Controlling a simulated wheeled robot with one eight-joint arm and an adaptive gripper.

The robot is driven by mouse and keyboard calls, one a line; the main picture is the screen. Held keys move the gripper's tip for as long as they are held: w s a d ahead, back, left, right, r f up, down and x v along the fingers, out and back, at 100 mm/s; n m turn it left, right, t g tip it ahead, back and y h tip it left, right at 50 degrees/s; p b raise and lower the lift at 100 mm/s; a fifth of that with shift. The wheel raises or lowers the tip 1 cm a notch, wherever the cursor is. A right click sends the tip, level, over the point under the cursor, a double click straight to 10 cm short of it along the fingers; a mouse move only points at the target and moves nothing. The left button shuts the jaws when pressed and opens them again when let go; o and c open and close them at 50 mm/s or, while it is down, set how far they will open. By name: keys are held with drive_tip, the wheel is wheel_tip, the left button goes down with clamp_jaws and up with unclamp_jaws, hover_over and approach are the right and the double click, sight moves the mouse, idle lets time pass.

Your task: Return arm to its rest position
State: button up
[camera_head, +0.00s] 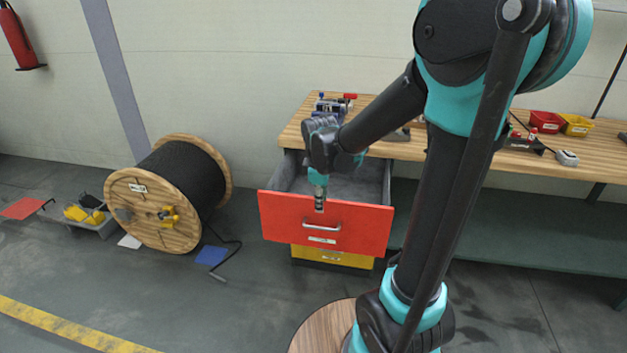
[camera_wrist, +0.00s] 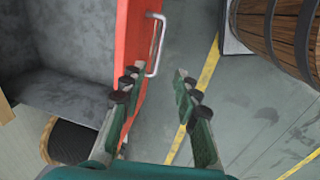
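My arm reaches across the head view, and my gripper (camera_head: 319,203) hangs fingers down at the red drawer (camera_head: 285,215), close to its bar handle (camera_head: 322,227). In the wrist view my gripper (camera_wrist: 157,84) has its two fingers apart with nothing between them. The left finger overlaps the red drawer front (camera_wrist: 133,35). The handle (camera_wrist: 160,40) shows just beyond the fingertips, outside the grip. I cannot tell whether a finger touches the drawer front. The drawer is pulled out, and its grey inside looks empty where it shows.
The drawer stands under a wooden workbench (camera_head: 470,148) holding tools, a red bin (camera_head: 545,121) and a yellow bin (camera_head: 577,125). A wooden cable reel (camera_head: 150,210) stands left. A round wooden top (camera_head: 318,330) is near my base. Floor between reel and drawer is mostly clear.

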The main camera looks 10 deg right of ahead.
drive_tip(key=s+d+f+m+t, duration=0.1)
drive_tip(key=s+d+f+m, duration=0.1)
drive_tip(key=s+d+m, duration=0.2)
drive_tip(key=s+d+f+m+t, duration=0.1)
drive_tip(key=s+d+f+m, duration=0.2)
drive_tip(key=s+m, duration=0.7)
drive_tip(key=shift+s+d+y, duration=0.15)
drive_tip(key=shift+d+y, duration=0.15)
drive_tip(key=shift+d, duration=0.65)
